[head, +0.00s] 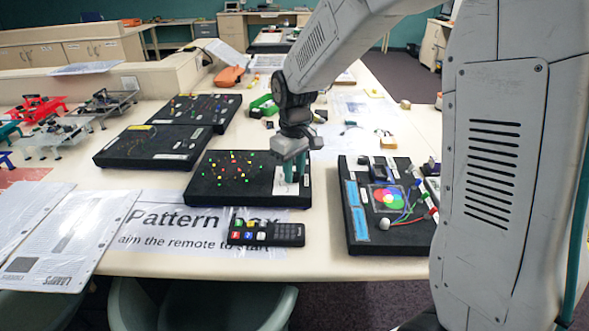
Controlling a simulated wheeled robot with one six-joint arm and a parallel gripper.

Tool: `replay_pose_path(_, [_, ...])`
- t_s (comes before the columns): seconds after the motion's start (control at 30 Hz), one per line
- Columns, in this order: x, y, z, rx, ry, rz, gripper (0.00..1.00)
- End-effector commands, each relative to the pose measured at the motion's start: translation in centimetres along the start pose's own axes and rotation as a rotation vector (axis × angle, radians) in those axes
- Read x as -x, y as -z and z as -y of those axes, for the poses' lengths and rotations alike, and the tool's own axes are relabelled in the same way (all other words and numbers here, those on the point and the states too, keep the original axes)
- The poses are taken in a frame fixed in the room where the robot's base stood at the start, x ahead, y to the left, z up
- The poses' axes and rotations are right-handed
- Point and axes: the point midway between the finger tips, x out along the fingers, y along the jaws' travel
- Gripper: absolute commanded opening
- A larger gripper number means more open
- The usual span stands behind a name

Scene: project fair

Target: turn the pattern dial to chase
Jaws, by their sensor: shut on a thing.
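The pattern box (208,190) is a black board with several small coloured lights on its top. It lies behind a printed sheet (160,227) that reads "Pattern box, aim the remote to start". My gripper (290,172) points down over the right part of this board, at a pale plate there. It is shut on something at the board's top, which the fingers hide. The pattern dial and its setting cannot be made out. A black remote (266,233) with coloured buttons lies on the sheet in front of the board.
Another black board (360,238) with a coloured disc pattern and wires stands to the right. More black boards (125,160) stand behind to the left. White panels (90,240) lie at front left. Chairs (200,305) stand under the table's front edge.

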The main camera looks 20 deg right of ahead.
Motion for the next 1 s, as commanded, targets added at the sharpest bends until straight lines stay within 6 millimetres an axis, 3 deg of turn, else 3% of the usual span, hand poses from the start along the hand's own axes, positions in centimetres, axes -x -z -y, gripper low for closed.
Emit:
replay_pose_path(0.5, [0.1,0.1,0.0,0.018,-0.001,-0.002,0.04])
replay_pose_path(0.53, [0.1,0.1,0.0,0.018,-0.001,-0.002,0.35])
replay_pose_path(0.6, [0.1,0.0,0.0,0.018,-0.001,-0.002,0.49])
replay_pose_path(0.87, [0.1,0.0,0.0,0.018,0.0,-0.001,0.49])
replay_pose_path(1.0, [1.3,0.1,0.0,0.018,-0.001,-0.004,0.49])
